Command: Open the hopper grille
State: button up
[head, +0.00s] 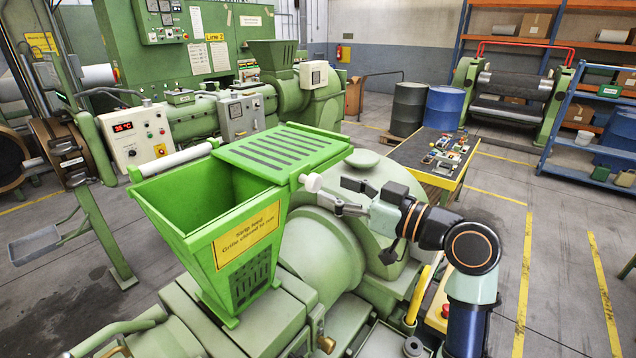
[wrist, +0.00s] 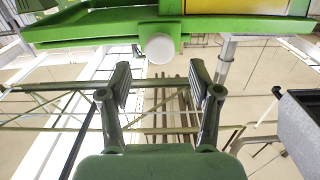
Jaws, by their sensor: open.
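The green hopper (head: 225,228) has a yellow label on its front wall. The slotted green grille (head: 285,150) lies roughly flat over its right part and reaches past the right wall; the left part of the mouth is open. My gripper (head: 338,197) is open and empty, just right of the knob. In the wrist view my gripper (wrist: 160,82) has the knob centred between its fingers sideways, just beyond the tips, apparently untouched.
A white roller (head: 178,158) runs along the hopper's left side. The rounded green machine housing (head: 362,230) lies under my gripper. A control box (head: 135,138) stands left of the hopper. A table with small parts (head: 440,150) is behind my arm.

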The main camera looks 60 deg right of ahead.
jog(key=s, duration=0.3)
jog(key=s+a, duration=0.1)
jog(key=s, duration=0.1)
jog(key=shift+s, duration=0.25)
jog(key=w+a+f+g+y+p, duration=0.1)
jog(key=w+a+f+p, duration=0.25)
jog(key=w+a, duration=0.55)
jog(key=w+a+f+g+y+p, duration=0.15)
jog(key=w+a+f, duration=0.3)
jog(key=a, duration=0.75)
jog(key=s+a+f+g+p, duration=0.1)
jog(key=a+f+p, duration=0.1)
jog(key=a, duration=0.9)
jog(key=s+a+f+n+g+p, duration=0.1)
jog(key=s+a+f+p, duration=0.1)
jog(key=a, duration=0.9)
jog(key=shift+s+a+n+p, duration=0.3)
jog(key=shift+a+p, duration=0.05)
jog(key=shift+p, duration=0.1)
